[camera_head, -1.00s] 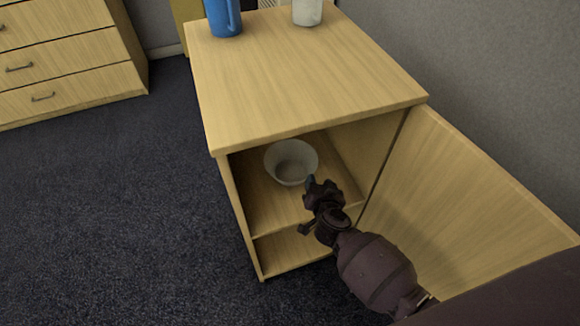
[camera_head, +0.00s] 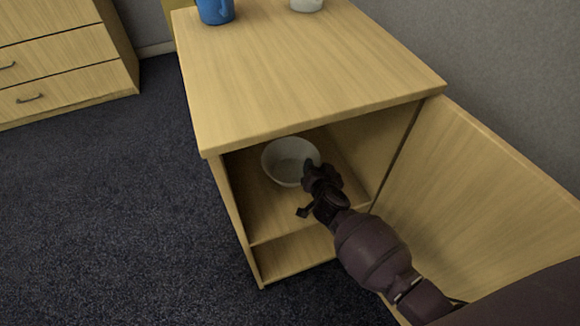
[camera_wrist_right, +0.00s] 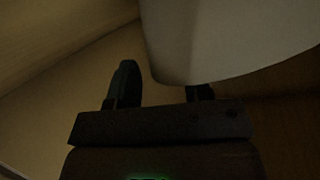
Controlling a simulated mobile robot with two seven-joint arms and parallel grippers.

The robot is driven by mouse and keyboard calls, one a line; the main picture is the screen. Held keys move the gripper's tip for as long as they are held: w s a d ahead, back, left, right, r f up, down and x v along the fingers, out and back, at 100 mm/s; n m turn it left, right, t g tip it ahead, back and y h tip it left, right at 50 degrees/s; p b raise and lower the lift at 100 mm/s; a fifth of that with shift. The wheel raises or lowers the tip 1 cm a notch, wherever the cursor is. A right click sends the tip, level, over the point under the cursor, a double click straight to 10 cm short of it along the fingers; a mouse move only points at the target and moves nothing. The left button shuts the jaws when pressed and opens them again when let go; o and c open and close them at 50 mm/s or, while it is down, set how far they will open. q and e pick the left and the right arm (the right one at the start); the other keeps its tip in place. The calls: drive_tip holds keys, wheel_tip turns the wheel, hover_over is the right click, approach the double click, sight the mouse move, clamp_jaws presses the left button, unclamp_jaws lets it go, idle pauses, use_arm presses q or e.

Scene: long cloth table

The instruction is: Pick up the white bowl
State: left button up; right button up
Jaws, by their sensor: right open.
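The white bowl (camera_head: 287,160) stands upright on the upper shelf inside the open wooden cabinet. My right gripper (camera_head: 308,168) reaches into the cabinet at the bowl's near right side. In the right wrist view the bowl (camera_wrist_right: 215,40) fills the upper right. There my right gripper (camera_wrist_right: 160,85) is open, with one finger clear to the left of the bowl and the other partly hidden beneath or behind its edge. I cannot tell whether a finger touches the bowl. My left gripper is not in view.
The cabinet top (camera_head: 290,70) overhangs the shelf, and the open door (camera_head: 480,190) stands to the right of my arm. A blue mug (camera_head: 215,10) and a white cup (camera_head: 306,4) are on top. A drawer unit (camera_head: 60,60) stands at left; the dark floor between is clear.

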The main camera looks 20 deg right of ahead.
drive_tip(key=shift+r, duration=0.1)
clamp_jaws()
